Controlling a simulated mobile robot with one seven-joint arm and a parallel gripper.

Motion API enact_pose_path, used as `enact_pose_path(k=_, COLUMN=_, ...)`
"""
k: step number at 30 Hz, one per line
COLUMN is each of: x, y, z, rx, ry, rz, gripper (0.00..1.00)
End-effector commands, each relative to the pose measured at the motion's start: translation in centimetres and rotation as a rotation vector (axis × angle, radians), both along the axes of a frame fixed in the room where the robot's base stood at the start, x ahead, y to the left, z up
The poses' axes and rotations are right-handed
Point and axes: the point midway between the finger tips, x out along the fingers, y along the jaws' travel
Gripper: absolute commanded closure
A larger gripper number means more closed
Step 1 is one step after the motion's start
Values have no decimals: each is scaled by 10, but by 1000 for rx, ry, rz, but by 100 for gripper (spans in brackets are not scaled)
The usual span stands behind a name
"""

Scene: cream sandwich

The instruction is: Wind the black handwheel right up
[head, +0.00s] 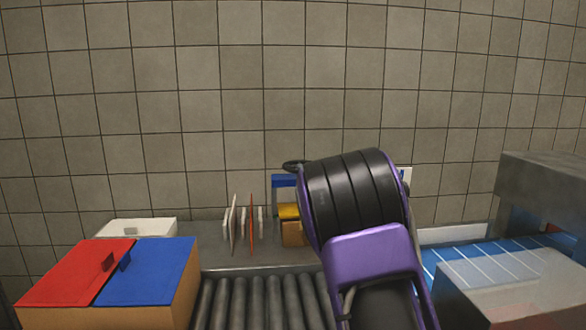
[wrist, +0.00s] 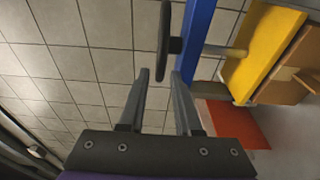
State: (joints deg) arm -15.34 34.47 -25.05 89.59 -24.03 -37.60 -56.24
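The black handwheel (head: 293,166) shows in the head view as a dark flat disc above the blue frame (head: 284,181), partly hidden by my arm. In the wrist view the handwheel (wrist: 164,38) is seen edge-on, its hub against the blue frame (wrist: 198,38). A grey shaft (wrist: 222,50) runs from the frame to a yellow plate (wrist: 262,52). My gripper (wrist: 161,76) is open, its two fingertips apart. The near rim of the wheel appears between the fingertips; I cannot tell whether either finger touches it. My gripper is hidden behind my arm in the head view.
A brown block (head: 292,233) sits below the yellow plate. Upright thin plates (head: 242,225) stand to the left. A box with red (head: 75,272) and blue (head: 146,268) lids is front left. Rollers (head: 265,300) run in front; a blue conveyor (head: 465,257) is at right.

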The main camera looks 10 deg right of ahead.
Motion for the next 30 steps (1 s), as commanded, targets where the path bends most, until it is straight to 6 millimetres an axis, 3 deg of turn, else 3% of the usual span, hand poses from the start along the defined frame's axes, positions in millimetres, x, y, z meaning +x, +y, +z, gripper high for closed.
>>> enact_pose_path(k=6, x=37, y=6, z=-1, rx=-2, ry=0, rz=1, gripper=68)
enact_pose_path(k=15, x=74, y=12, z=0, rx=-1, ry=1, rz=1, gripper=68)
enact_pose_path(k=30, x=87, y=14, z=0, rx=1, ry=0, rz=0, gripper=68)
